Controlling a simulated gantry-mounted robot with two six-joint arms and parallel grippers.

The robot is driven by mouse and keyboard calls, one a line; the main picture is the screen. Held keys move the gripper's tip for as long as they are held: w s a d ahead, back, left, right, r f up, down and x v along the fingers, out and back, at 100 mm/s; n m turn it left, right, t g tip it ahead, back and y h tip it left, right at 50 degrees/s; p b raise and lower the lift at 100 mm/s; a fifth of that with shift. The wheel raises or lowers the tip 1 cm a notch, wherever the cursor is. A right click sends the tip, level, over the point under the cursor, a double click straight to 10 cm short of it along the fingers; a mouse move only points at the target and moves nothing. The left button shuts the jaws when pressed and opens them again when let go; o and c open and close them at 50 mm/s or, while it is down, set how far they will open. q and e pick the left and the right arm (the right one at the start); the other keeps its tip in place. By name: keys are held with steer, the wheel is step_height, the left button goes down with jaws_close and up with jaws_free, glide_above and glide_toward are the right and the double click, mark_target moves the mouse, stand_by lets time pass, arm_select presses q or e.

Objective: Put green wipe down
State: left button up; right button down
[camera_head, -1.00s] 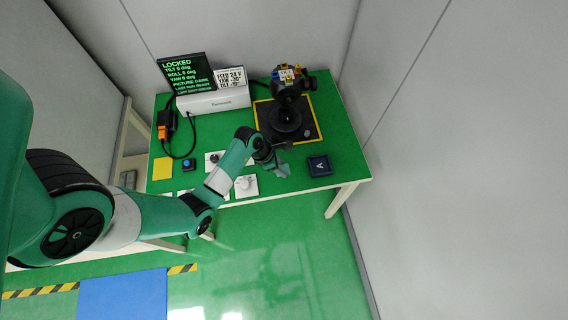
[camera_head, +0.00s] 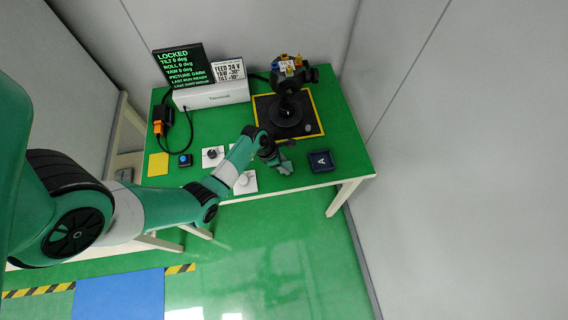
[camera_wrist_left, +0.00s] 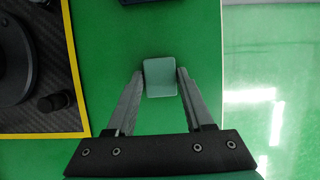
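The green wipe (camera_wrist_left: 160,77) is a small pale grey-green rectangle in the left wrist view, with green tabletop around it. My left gripper (camera_wrist_left: 160,88) has a fingertip against each side of it and appears shut on it. In the head view the wipe (camera_head: 285,168) shows at the end of my left arm, over the table's front part between the white pads and the dark blue block marked A. I cannot tell whether it touches the tabletop. My right gripper is in neither current view.
The dark blue block (camera_head: 321,161) lies right of my left gripper. A black camera gimbal (camera_head: 288,108) stands on a yellow-edged mat behind it. White pads with knobs (camera_head: 245,183) lie to the left. A screen (camera_head: 183,66) and white box (camera_head: 212,95) stand behind. The table's front edge is close.

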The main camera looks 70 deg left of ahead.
arm_select(q)
steer(key=o, duration=0.3)
steer(key=shift+o, duration=0.2)
steer(key=shift+r, duration=0.45)
steer(key=p+v, duration=0.5)
steer(key=v, duration=0.6)
steer(key=shift+s+r, duration=0.15)
steer(key=shift+s, duration=0.05)
steer(key=shift+a, duration=0.1)
